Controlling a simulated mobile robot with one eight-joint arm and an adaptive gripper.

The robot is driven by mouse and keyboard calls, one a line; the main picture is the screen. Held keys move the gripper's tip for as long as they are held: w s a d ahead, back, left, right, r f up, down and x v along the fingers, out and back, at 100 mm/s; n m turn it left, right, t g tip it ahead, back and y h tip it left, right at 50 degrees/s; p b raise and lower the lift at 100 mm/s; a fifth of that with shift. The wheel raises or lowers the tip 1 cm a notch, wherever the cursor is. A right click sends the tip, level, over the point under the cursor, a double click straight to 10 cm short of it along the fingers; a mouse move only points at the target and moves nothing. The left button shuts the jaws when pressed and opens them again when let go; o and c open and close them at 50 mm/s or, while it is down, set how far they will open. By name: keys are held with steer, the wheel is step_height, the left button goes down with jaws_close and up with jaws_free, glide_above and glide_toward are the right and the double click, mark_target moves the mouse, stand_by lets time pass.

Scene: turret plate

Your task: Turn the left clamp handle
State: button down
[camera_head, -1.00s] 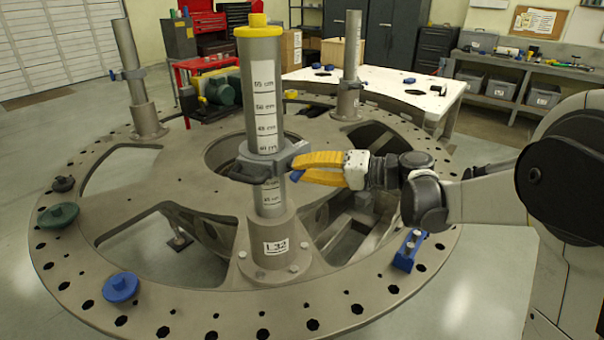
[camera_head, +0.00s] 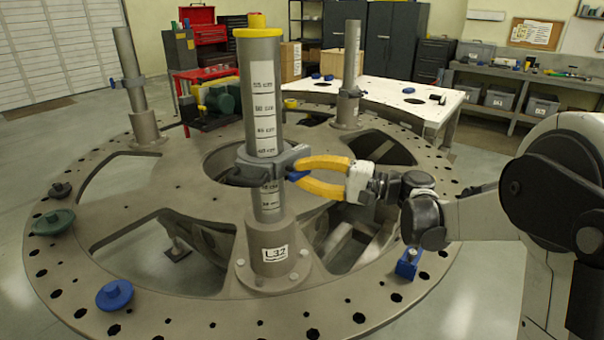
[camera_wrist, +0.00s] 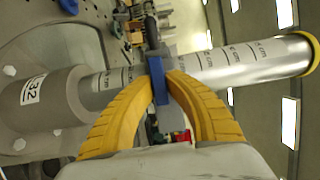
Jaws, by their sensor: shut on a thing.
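My gripper (camera_head: 299,169) has yellow fingers and reaches in from the right to a dark grey clamp (camera_head: 264,164) on the front post (camera_head: 262,100). Its tips are shut on a small blue handle (camera_head: 298,177) at the clamp's right side. In the wrist view, the blue handle (camera_wrist: 159,80) stands between the yellow fingertips (camera_wrist: 167,86), and the fingers bow outward behind it. The fingers partly hide the clamp there. The post has a yellow cap, a printed cm scale and an "L32" label on its base.
The posts stand on a large round plate (camera_head: 180,310) with holes and wide cut-outs. Blue (camera_head: 114,294) and green (camera_head: 54,221) knobs lie on its left rim, and a blue block (camera_head: 408,262) on the right. A white table (camera_head: 390,95) stands behind.

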steer(key=shift+r, duration=0.1)
steer(key=c, duration=1.4)
jaws_free()
steer(key=v, duration=1.2)
steer(key=shift+a, duration=0.1)
